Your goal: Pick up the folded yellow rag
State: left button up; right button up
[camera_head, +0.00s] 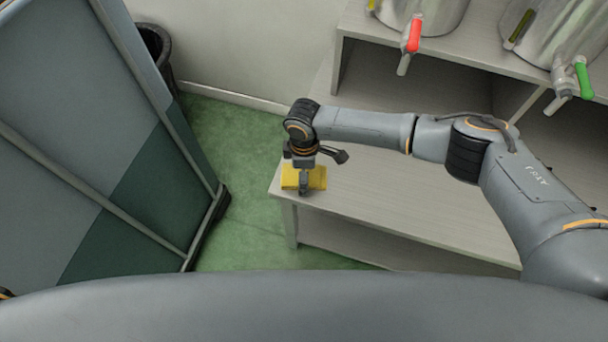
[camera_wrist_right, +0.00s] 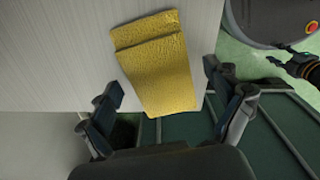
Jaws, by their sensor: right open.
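The folded yellow rag (camera_head: 318,179) lies flat at the left end of the light wooden bench (camera_head: 400,210). In the right wrist view the rag (camera_wrist_right: 160,75) shows its folded layers at the far end. My right gripper (camera_head: 304,184) is over the rag, and its near finger hides part of it in the head view. In the wrist view the right gripper (camera_wrist_right: 161,80) has its fingers apart, one on each side of the rag, with gaps between. What seems to be my left gripper (camera_wrist_right: 284,59) shows at the right edge of the wrist view; its jaws are unclear.
A shelf (camera_head: 375,22) at the back of the bench carries metal tanks with a red tap (camera_head: 414,34) and a green tap (camera_head: 583,80). A grey and green panel (camera_head: 100,130) stands to the left, with a dark bin (camera_head: 155,50) behind it. Green floor lies between.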

jog(key=c, duration=1.2)
jog(key=shift+r, duration=0.1)
jog(key=shift+c, duration=0.2)
jog(key=shift+r, duration=0.3)
notch_tip(320, 180, up, 2)
jog(key=shift+r, duration=0.15)
jog(key=s+d+r+p, duration=0.1)
jog(key=s+d+r, duration=0.3)
jog(key=s+r, duration=0.6)
jog(key=s, duration=0.3)
jog(key=shift+s+d, duration=0.2)
